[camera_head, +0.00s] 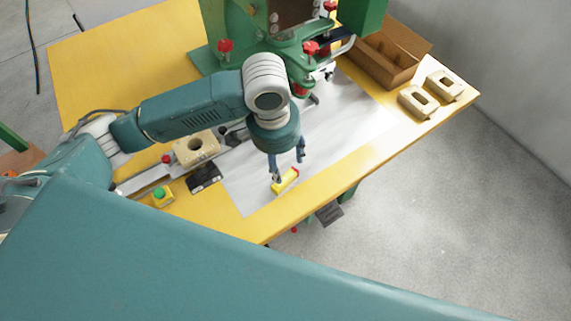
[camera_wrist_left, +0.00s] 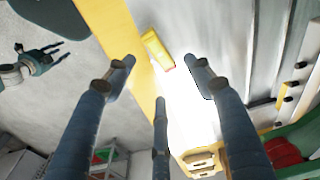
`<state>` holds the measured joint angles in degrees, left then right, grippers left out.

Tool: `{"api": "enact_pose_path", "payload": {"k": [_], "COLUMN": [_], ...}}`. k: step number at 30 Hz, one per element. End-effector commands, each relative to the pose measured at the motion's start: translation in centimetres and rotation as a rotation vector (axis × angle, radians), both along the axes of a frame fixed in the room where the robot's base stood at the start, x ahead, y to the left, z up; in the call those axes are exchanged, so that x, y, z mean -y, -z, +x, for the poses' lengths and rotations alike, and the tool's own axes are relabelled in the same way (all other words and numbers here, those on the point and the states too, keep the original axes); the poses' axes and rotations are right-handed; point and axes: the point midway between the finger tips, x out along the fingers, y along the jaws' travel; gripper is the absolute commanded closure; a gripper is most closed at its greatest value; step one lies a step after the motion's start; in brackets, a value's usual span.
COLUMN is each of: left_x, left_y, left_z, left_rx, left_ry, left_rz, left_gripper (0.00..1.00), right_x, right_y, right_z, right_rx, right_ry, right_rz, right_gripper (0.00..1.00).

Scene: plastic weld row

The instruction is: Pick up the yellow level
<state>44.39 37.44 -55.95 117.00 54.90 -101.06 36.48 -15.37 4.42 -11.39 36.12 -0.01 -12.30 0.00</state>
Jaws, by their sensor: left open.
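The yellow level (camera_head: 285,181) lies on the white sheet near the front edge of the table. It has a small red mark at one end. My left gripper (camera_head: 288,168) points down just above it, with the fingers spread and empty. In the left wrist view the level (camera_wrist_left: 157,49) shows beyond the open fingers (camera_wrist_left: 160,76), close to the table edge, with no finger closed on it. My right gripper (camera_wrist_left: 45,53) shows small at the upper left of the left wrist view, off the table, with its fingers apart.
A green machine (camera_head: 285,45) with red knobs stands at the back. A cardboard box (camera_head: 385,68) and two beige blocks (camera_head: 417,102) (camera_head: 445,86) are at the right. A green-button box (camera_head: 161,196), a black item (camera_head: 204,177) and a beige holed block (camera_head: 196,147) lie left of the level.

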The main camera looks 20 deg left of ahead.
Motion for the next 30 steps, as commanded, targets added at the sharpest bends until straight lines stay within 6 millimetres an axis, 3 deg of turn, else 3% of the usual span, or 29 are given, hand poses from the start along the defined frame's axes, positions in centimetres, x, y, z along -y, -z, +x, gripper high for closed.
{"api": "enact_pose_path", "payload": {"k": [6,12,16,23,30], "left_x": [0.2,0.3,0.4,0.7,0.8], "left_y": [3.6,5.1,6.7,9.7,10.1], "left_z": [0.2,0.5,0.6,1.0,1.1], "left_rx": [-0.005,-0.002,-0.004,-0.001,0.000], "left_ry": [0.000,0.001,0.001,0.001,0.003], "left_rz": [0.001,0.001,0.003,0.002,0.000], "left_gripper": [0.47,0.47,0.47,0.47,0.47], "right_x": [0.1,0.5,0.6,0.3,0.4], "right_y": [0.3,0.4,0.0,-0.4,-0.3], "right_z": [-3.4,-6.1,-5.3,-2.1,-2.6], "right_rx": [-0.048,-0.084,-0.072,-0.026,-0.035], "right_ry": [0.000,-0.001,-0.002,-0.003,-0.002], "right_rz": [-0.002,-0.009,-0.009,-0.004,-0.006], "right_gripper": [0.60,0.60,0.60,0.60,0.60]}}
